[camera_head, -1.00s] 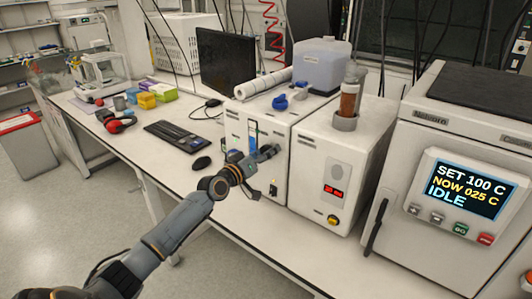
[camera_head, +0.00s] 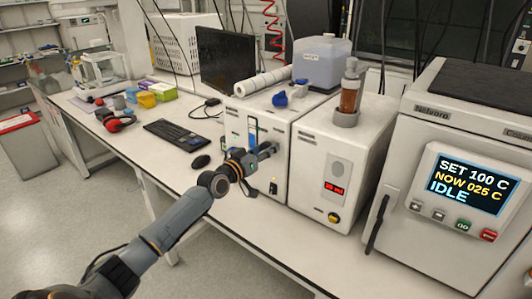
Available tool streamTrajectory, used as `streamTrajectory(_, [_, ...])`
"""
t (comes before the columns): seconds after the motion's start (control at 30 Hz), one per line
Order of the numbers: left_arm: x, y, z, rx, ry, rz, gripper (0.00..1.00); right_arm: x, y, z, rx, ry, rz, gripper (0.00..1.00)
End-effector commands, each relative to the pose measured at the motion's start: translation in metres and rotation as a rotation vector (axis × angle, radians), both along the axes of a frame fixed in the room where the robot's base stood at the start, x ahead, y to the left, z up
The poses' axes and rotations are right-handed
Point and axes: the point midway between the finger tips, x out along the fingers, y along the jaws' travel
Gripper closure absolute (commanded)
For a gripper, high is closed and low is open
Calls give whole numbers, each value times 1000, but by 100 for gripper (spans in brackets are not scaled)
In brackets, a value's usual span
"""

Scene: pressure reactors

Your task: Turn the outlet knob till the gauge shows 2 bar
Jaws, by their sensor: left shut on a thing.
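My left gripper (camera_head: 266,151) is at the front face of the left white instrument box (camera_head: 233,119). It is shut on a small part there, seemingly a knob. The fingers hide that part, so its angle cannot be seen. A blue vertical strip (camera_head: 252,130) shows on the box front just above the gripper. No dial gauge with a readable bar value can be made out. My right gripper is not in view.
A reactor or oven (camera_head: 400,180) at right has a screen reading SET 100 C, NOW 025 C, IDLE. A mouse (camera_head: 201,161), keyboard (camera_head: 176,136) and monitor (camera_head: 227,62) stand left of my gripper.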

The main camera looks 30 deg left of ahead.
Motion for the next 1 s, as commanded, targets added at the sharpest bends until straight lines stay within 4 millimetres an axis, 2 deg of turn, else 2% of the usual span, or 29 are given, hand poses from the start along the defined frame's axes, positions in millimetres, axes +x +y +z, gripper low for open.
streamTrajectory(0.37, [0, 0, 1, 44, -4, 0, 91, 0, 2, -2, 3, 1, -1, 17])
streamTrajectory(0.4, [0, 0, 1, 43, -4, 0, 52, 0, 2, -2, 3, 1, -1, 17])
streamTrajectory(0.5, [0, 0, 0, 43, -4, 0, 36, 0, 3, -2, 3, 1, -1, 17])
streamTrajectory(0.83, [-2, 0, 0, 41, -3, 0, 36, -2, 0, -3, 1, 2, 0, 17])
streamTrajectory(1.0, [-15, 1, -2, 41, -1, -1, 36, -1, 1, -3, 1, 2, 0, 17])
